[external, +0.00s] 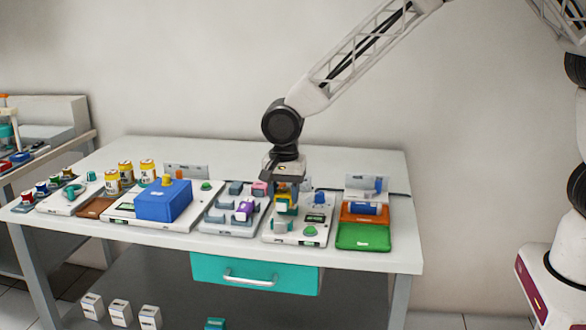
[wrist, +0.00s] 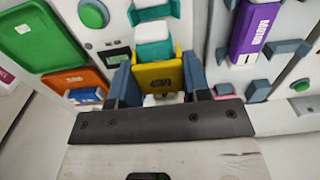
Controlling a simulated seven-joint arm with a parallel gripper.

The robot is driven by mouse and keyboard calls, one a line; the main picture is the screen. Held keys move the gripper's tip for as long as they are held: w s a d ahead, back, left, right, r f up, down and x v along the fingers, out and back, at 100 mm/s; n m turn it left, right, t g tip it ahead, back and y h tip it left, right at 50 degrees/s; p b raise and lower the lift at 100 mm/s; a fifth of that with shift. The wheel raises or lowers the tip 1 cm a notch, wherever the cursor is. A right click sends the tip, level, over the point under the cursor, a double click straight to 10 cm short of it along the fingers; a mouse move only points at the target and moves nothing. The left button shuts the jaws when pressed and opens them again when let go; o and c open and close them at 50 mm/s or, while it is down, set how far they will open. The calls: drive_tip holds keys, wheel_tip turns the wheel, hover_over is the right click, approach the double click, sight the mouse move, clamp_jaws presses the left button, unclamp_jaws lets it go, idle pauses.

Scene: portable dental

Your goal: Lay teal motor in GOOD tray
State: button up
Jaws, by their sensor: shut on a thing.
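My gripper (wrist: 158,72) points down at the white station right of the table's middle. Its fingers close on the sides of a yellow block (wrist: 158,76) with dark lettering. The yellow block also shows in the external view (external: 284,205). A teal piece (wrist: 154,51), likely the teal motor, shows directly beyond the yellow block, near a pale cylinder. I cannot tell whether teal and yellow are one part. The green tray (external: 362,237), likely the GOOD tray, lies at the table's right front and looks empty. It shows at upper left in the wrist view (wrist: 35,35).
An orange tray (external: 352,214) with a blue part (external: 365,208) sits behind the green tray. A purple motor (wrist: 255,33) lies in a grey cradle beside my gripper. A green button (wrist: 94,14) and small display are on the station. A blue box (external: 160,205) stands farther left.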

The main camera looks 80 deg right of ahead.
drive_tip(key=shift+r, duration=1.95)
